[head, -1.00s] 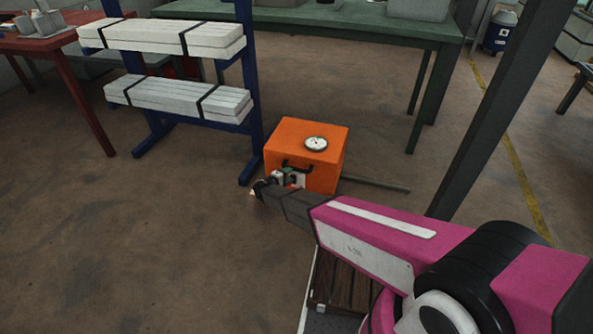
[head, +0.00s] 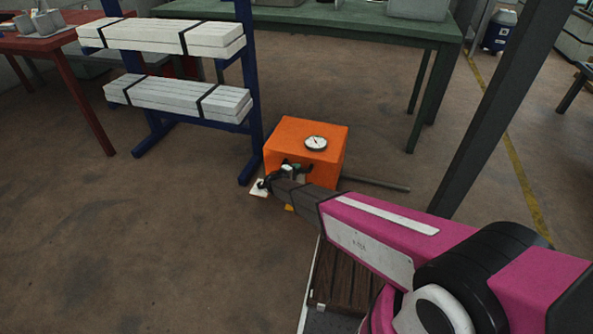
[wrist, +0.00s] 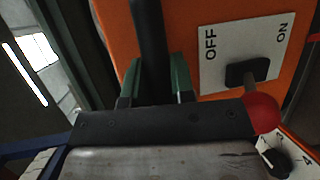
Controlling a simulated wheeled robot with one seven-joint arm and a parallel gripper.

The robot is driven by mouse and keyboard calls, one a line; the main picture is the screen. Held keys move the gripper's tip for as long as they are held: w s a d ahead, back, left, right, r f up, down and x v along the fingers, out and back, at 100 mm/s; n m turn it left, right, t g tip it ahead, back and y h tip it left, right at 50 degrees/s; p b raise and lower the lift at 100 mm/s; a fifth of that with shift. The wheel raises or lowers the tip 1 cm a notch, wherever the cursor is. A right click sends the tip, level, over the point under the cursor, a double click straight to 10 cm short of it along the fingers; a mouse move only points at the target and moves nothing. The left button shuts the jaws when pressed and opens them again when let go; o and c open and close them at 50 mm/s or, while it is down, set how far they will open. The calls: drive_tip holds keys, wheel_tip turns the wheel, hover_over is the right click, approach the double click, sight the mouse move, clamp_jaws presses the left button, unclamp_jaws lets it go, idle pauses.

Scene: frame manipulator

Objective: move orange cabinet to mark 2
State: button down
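The orange cabinet (head: 285,137) stands on the floor near the middle of the head view, with a round gauge (head: 316,143) on its top. My gripper (head: 272,178) is at its front face, which the arm partly hides. In the wrist view the two green fingers (wrist: 156,82) sit on either side of a black handle bar (wrist: 150,35), seemingly flush against it. The orange panel beside them bears a white OFF/ON plate (wrist: 222,48) and a switch lever with a red ball (wrist: 263,113). I cannot make out mark 2.
A blue rack (head: 254,110) with strapped white boards stands close on the cabinet's left. A green table (head: 420,30) is behind it. A dark post (head: 500,110) rises on the right, and a grey rod (head: 375,184) lies beside the cabinet. The floor at front left is open.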

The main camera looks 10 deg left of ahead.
drive_tip(key=d, duration=0.5)
drive_tip(key=s+d, duration=0.1)
drive_tip(key=d, duration=0.9)
drive_tip(key=shift+s, duration=0.15)
drive_tip(key=c, duration=1)
unclamp_jaws()
drive_tip(key=v, duration=1)
drive_tip(key=shift+s+a, duration=0.25)
drive_tip(key=shift+s, duration=0.05)
drive_tip(key=shift+r, duration=0.1)
